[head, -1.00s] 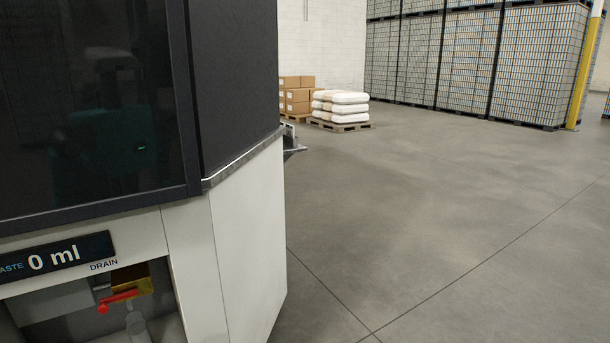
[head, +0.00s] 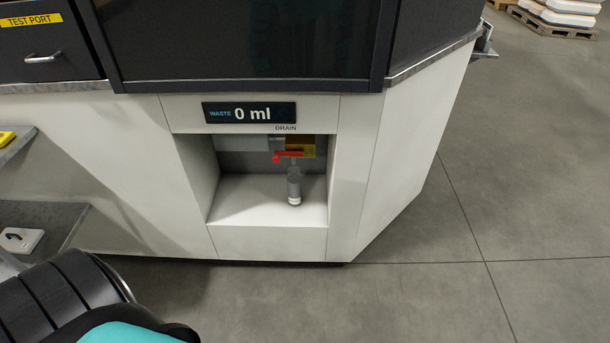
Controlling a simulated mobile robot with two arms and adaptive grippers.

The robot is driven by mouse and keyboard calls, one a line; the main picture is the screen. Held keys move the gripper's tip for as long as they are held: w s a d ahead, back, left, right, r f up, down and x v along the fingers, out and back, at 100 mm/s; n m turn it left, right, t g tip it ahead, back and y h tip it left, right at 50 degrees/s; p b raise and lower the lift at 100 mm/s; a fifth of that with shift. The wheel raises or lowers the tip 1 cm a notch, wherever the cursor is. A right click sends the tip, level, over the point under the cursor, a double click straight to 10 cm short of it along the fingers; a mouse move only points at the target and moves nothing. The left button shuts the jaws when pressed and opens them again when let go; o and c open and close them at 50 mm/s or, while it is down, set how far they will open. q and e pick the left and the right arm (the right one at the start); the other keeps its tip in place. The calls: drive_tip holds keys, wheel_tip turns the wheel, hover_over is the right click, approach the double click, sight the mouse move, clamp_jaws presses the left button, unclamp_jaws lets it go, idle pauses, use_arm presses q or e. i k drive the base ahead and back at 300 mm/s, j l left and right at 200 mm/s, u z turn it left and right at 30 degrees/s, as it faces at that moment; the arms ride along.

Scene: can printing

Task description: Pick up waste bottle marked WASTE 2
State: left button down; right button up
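No bottle with a readable WASTE 2 mark shows in the head view. A white-walled drain niche (head: 268,240) opens low in the machine front, under a display reading WASTE 0 ml (head: 249,113). Inside it is a red valve handle (head: 289,155) beside a yellow part (head: 301,147). Below the handle is a small grey cylinder with a pale lower end (head: 294,188). I cannot tell whether it is a drain spout or a bottle. Neither of my grippers is in view; a black ribbed and teal part of my own body shows at the lower left.
The machine's white lower cabinet (head: 388,180) has an angled right side. Grey shelves at the left hold a yellow item (head: 7,138) and a small white item (head: 20,239). A TEST PORT drawer (head: 40,50) is above. Open concrete floor (head: 530,190) lies to the right.

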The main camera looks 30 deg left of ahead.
sight(294, 177)
drive_tip(key=i+j, duration=0.15)
drive_tip(key=j, duration=0.25)
drive_tip(key=i+j, duration=0.15)
drive_tip(key=j, duration=0.25)
drive_tip(key=i+j, duration=0.1)
drive_tip(key=j, duration=0.3)
drive_tip(key=i+j, duration=0.15)
drive_tip(key=j, duration=0.2)
drive_tip(key=i+j+z, duration=0.1)
drive_tip(key=j, duration=0.3)
